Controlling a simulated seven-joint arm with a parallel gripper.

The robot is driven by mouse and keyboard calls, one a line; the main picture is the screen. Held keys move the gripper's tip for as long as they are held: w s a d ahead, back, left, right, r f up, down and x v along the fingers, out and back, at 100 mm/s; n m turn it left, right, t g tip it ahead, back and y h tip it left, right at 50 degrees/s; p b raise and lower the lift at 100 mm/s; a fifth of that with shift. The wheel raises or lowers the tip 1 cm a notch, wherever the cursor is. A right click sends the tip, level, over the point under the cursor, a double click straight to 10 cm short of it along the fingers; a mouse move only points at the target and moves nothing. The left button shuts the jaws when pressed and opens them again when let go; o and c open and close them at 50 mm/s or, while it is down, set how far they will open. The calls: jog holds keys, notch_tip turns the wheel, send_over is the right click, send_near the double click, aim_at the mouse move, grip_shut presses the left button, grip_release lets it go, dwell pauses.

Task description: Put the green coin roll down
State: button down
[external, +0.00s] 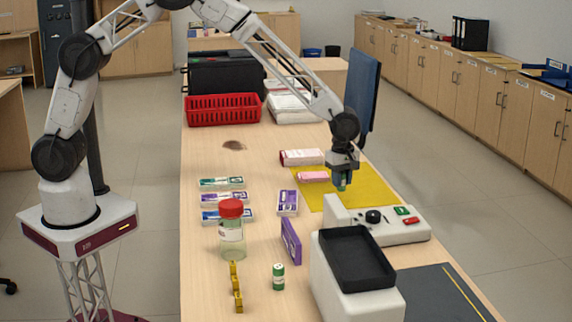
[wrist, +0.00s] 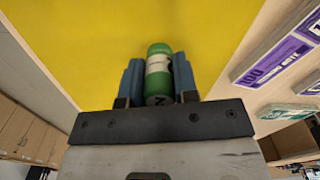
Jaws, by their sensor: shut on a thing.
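My gripper (external: 341,184) is over the yellow mat (external: 365,192) on the counter, pointing down. In the wrist view, its two blue fingers (wrist: 158,80) are shut on a green coin roll (wrist: 158,62) with a pale band, one finger on each side. In the external view the held roll is mostly hidden by the fingers. I cannot tell whether it touches the mat. Another green-and-white roll (external: 278,278) stands upright on the counter near the front.
A pink bundle (external: 313,177) lies on the mat left of my gripper, with a red-and-white bundle (external: 302,157) behind it. A white machine with a knob (external: 345,225) stands in front of the mat. A red-lidded jar (external: 232,232) and several note bundles are further left.

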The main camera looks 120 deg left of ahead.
aim_at(341, 190)
jog(key=shift+f, duration=1.65)
jog(key=shift+f, duration=0.2)
jog(key=c, duration=0.9)
grip_release()
jog(key=shift+r, duration=0.2)
notch_tip(341, 190, up, 12)
